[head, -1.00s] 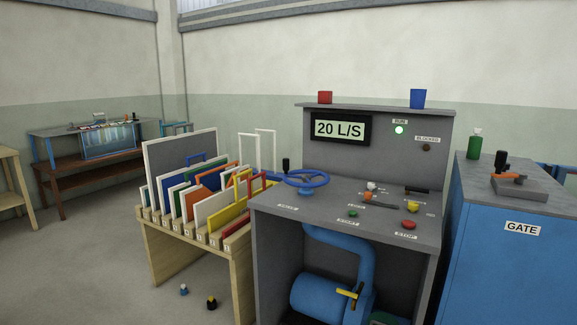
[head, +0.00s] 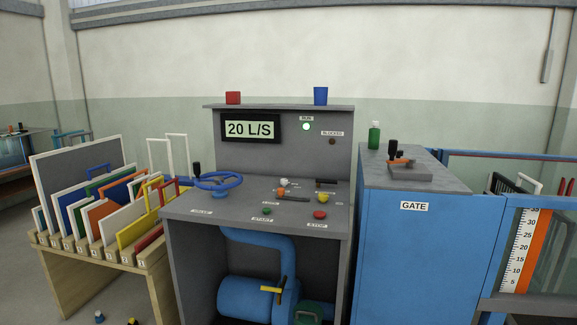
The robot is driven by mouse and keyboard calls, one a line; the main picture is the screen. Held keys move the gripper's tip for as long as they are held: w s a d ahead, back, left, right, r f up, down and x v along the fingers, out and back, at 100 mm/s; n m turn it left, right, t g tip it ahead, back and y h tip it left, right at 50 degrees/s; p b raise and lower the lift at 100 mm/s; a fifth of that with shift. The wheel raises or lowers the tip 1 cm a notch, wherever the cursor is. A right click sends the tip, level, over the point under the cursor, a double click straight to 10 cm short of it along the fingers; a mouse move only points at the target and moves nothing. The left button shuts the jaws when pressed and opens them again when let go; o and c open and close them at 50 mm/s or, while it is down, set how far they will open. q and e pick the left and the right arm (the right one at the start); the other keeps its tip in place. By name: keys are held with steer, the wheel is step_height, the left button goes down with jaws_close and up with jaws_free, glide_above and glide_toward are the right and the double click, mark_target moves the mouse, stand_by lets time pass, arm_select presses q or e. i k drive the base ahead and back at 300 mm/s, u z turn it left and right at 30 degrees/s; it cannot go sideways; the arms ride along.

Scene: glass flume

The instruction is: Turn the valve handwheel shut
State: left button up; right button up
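The blue valve handwheel (head: 219,182) lies flat on the left part of the grey console top (head: 247,208). A black knob (head: 196,169) stands up at its left rim. The display (head: 250,128) on the console's back panel reads 20 L/S. The green RUN lamp (head: 306,126) is lit, and the BLOCKED lamp (head: 332,141) is dark. Neither of my grippers shows in the head view.
A wooden rack (head: 119,250) of coloured panels stands close on the console's left. A blue GATE cabinet (head: 408,249) stands on its right, with a glass flume and a scale (head: 525,250) beyond. Small objects lie on the floor at the lower left.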

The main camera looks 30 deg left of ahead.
mark_target(219, 182)
steer(key=z, duration=0.35)
steer(key=i, duration=1.65)
steer(key=u, duration=2.8)
